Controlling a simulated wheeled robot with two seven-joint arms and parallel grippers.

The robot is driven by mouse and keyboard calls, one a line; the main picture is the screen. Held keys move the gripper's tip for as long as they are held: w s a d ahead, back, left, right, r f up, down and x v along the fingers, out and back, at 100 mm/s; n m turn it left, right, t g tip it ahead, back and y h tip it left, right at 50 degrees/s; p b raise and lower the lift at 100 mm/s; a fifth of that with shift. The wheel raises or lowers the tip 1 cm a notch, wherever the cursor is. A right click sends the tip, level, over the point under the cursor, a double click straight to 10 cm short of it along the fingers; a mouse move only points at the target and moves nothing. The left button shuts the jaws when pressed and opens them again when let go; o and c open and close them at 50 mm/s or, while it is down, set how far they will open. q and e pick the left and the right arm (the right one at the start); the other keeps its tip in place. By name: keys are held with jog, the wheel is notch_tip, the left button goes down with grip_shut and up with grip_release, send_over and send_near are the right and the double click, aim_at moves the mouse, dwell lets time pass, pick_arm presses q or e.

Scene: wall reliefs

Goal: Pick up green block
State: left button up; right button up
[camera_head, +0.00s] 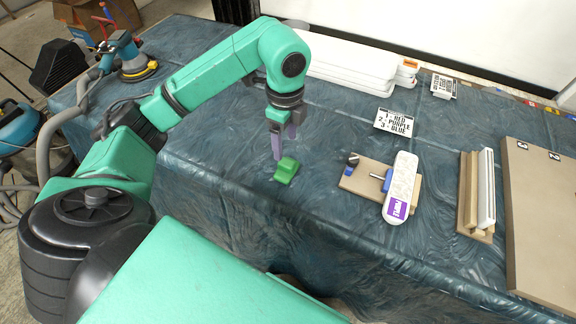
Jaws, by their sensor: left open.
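The green block (286,170) lies on the dark blue-green table covering near the middle of the view. My left gripper (286,148) hangs pointing down just above and behind the block, its purple-grey fingers apart with nothing between them. One finger comes down close to the block's upper left side; I cannot tell whether it touches. My right gripper does not show.
A clamp board (362,190) with a white sole-shaped piece (401,187) stands right of the block. A printed card (394,122), a wooden rack (472,193) and a numbered brown board (543,222) are farther right. White slabs (345,62) lie behind. A sander (134,62) sits back left.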

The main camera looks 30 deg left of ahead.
pick_arm(q)
jog(key=f, duration=0.3)
jog(key=f+p, duration=0.1)
jog(key=f, duration=0.2)
jog(key=f+p, duration=0.1)
jog(key=f, duration=0.2)
jog(key=shift+w, duration=0.35)
jog(key=shift+a+f, duration=0.1)
jog(key=shift+f, duration=0.25)
grip_shut()
jog(key=shift+r, duration=0.1)
notch_tip(320, 180, up, 13)
jog(key=b, duration=0.2)
notch_tip(320, 180, up, 7)
jog(key=p, duration=0.2)
send_over(287, 162)
jog(key=shift+s, duration=0.1)
